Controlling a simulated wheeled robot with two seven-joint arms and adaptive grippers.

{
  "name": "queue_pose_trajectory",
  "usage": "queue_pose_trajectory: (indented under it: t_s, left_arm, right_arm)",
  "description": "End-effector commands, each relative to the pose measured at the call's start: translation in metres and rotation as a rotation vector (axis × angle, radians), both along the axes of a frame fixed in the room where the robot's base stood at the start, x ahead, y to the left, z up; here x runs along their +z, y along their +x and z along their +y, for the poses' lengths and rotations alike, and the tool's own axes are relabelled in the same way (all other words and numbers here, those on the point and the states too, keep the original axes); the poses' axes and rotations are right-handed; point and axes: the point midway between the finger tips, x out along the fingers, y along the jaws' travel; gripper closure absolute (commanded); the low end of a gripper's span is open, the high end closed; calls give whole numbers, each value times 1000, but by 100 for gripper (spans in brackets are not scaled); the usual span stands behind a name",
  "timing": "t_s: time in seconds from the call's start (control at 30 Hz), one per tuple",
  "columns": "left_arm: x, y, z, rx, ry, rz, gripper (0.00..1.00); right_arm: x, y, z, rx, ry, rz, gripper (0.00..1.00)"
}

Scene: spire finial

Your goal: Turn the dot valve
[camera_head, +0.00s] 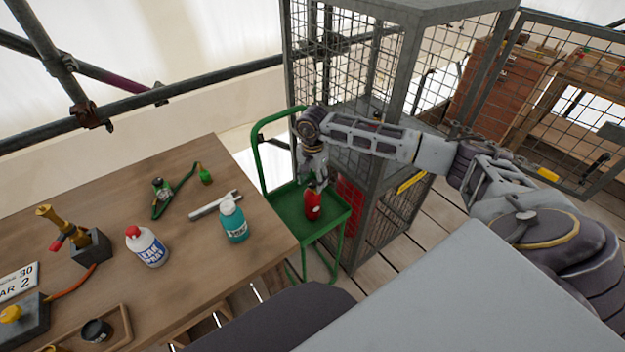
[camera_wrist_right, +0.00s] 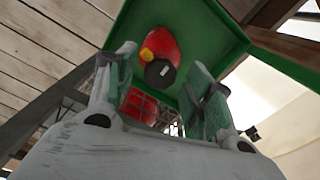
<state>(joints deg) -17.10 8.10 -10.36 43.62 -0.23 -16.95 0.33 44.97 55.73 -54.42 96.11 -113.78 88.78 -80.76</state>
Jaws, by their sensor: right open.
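A red canister (camera_head: 313,206) stands on the green cart's tray in the head view. In the right wrist view the red canister (camera_wrist_right: 168,46) has a round black valve knob (camera_wrist_right: 159,73) with a small white mark and a yellow part beside it. My right gripper (camera_head: 317,184) is just above the canister, pointing down. In the right wrist view its two green-padded fingers (camera_wrist_right: 160,78) are open and empty, with the knob appearing in the gap between them. I cannot tell whether they touch it. My left gripper is out of view.
The green cart (camera_head: 334,220) stands against a grey mesh cage (camera_head: 415,60). A second red object (camera_wrist_right: 138,106) shows low between the fingers.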

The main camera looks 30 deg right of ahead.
Motion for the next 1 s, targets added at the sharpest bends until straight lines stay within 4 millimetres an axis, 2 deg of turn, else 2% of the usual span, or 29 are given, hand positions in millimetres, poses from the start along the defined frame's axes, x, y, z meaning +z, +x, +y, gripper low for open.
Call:
queue_pose_trajectory:
  t_s: [0.03,0.3,0.4,0.67,1.0]
  left_arm:
    - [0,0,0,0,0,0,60]
    - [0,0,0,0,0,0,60]
    - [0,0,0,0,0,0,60]
    - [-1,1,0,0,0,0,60]
    - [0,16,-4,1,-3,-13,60]
  right_arm:
    - [0,0,0,0,0,0,49]
    - [0,0,0,0,0,0,84]
    - [0,0,0,0,0,0,94]
    - [0,0,0,-39,0,-1,94]
    - [0,0,0,-197,0,-1,94]
